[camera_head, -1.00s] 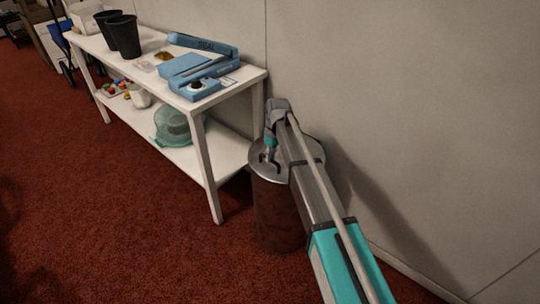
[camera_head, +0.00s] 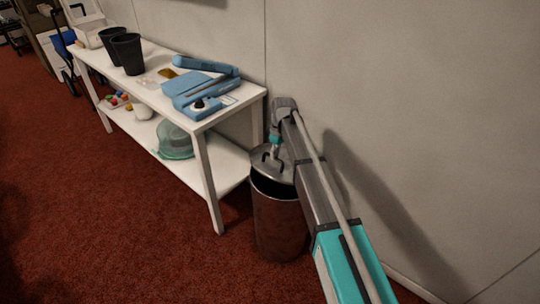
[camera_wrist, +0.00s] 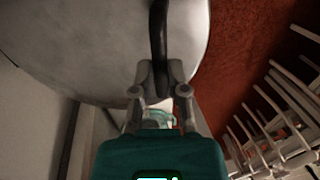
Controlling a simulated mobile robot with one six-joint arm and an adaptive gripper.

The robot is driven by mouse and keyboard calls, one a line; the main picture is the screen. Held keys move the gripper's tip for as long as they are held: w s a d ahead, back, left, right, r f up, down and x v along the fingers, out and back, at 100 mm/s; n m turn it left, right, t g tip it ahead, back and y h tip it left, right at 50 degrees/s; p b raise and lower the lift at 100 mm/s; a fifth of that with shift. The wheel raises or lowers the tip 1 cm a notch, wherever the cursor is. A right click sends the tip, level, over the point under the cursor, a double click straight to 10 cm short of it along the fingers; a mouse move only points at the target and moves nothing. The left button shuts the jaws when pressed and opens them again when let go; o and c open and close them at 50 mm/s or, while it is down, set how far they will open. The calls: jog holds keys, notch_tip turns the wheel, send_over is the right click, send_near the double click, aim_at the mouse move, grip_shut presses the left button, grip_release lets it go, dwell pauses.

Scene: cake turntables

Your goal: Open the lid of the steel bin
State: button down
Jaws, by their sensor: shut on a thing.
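The steel bin (camera_head: 278,225) stands on the carpet between the white table and the wall. Its dark mouth shows at the front. The round grey lid (camera_head: 262,167) is tilted up, its front edge raised clear of the rim; my arm hides its right side. My gripper (camera_head: 273,149) is above the lid, at its handle. In the wrist view my gripper (camera_wrist: 161,82) is shut on the dark lid handle (camera_wrist: 158,35), with the pale lid (camera_wrist: 85,45) filling the upper left.
The white table (camera_head: 207,170) stands close on the left, with black cups (camera_head: 128,54) and a blue device (camera_head: 200,92) on top and a teal-tinted bowl (camera_head: 175,139) on its shelf. The wall (camera_head: 420,110) is close behind. Red carpet (camera_head: 120,220) is open in front.

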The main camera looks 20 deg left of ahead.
jog(key=w+d+r+p, duration=0.4)
jog(key=w+r+p, duration=0.4)
jog(key=w+r, duration=0.1)
jog(key=shift+w, duration=0.2)
jog(key=c, duration=1.1)
grip_release()
jog(key=w+d+r+p, duration=0.1)
jog(key=w, duration=0.1)
jog(key=w+d+r+p, duration=0.1)
jog(key=w, duration=0.2)
jog(key=w+d+r+p, duration=0.1)
jog(key=w, duration=0.2)
jog(key=shift+d, duration=0.35)
jog(key=shift+c, duration=0.2)
jog(key=shift+o, duration=0.7)
jog(key=shift+w+d, duration=0.35)
jog(key=shift+w, duration=0.25)
jog(key=o, duration=0.8)
jog(key=shift+c, duration=0.2)
jog(key=shift+w+f, duration=0.1)
jog(key=shift+c, duration=1.1)
jog(key=shift+a, duration=0.15)
jog(key=shift+c, duration=1)
